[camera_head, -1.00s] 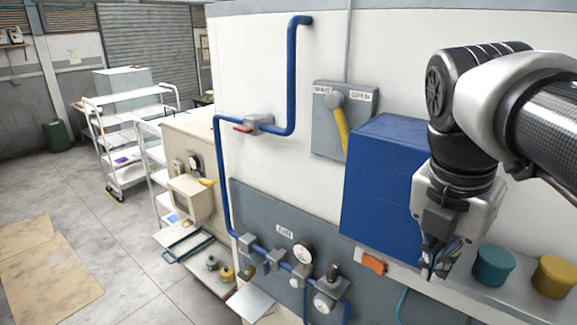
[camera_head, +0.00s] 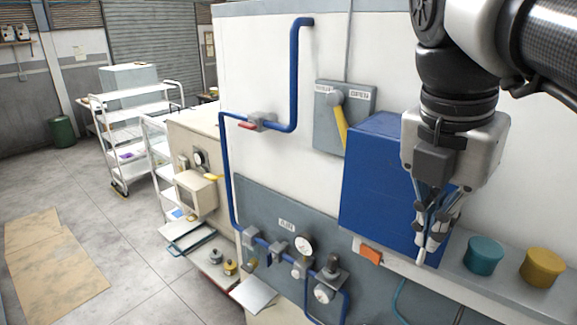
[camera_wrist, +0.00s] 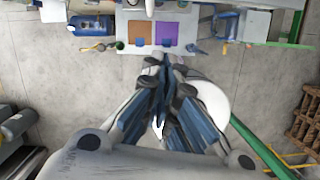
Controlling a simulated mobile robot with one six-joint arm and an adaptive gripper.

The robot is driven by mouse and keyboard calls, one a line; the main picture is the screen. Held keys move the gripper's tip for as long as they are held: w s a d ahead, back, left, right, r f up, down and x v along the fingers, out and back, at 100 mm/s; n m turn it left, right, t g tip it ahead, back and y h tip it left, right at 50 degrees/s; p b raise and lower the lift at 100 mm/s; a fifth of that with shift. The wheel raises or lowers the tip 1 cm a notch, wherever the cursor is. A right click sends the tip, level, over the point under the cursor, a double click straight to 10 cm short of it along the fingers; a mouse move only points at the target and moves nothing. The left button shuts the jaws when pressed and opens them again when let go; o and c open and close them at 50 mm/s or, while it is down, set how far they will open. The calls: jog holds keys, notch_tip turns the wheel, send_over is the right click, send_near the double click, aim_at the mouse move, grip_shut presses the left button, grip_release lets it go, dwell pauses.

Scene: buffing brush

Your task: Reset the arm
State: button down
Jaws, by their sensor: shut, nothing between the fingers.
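My gripper (camera_head: 427,250) hangs at the right of the head view, its fingers pointing down in front of the blue box (camera_head: 385,180). The fingers are together and nothing shows between them. In the wrist view my gripper (camera_wrist: 160,125) fills the lower middle, with its fingertips over bare grey floor and the edge of a round white shape. My arm comes in from the upper right corner of the head view, and part of it is cut off by the frame.
A teal pot (camera_head: 483,255) and a yellow pot (camera_head: 542,267) stand on a grey ledge right of my gripper. An orange block (camera_head: 370,254) is at the box's foot. Blue pipe (camera_head: 292,80) and a yellow lever (camera_head: 341,125) are on the wall. Open floor lies left.

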jog(key=s+a+f+m+t+b, duration=0.1)
jog(key=f+m+b, duration=0.7)
jog(key=f, duration=0.9)
jog(key=s+a+f+m+t+y+b, duration=0.1)
jog(key=s+a+f+m+b, duration=0.2)
jog(key=s+f+m+b, duration=0.2)
jog(key=s+a+f+m+t+y+b, duration=0.1)
jog(key=s+a+f+m+b, duration=0.2)
jog(key=f+m+b, duration=0.9)
notch_tip(320, 180, down, 17)
jog(key=b, duration=0.5)
jog(key=shift+b, duration=0.35)
jog(key=c, duration=2.3)
grip_release()
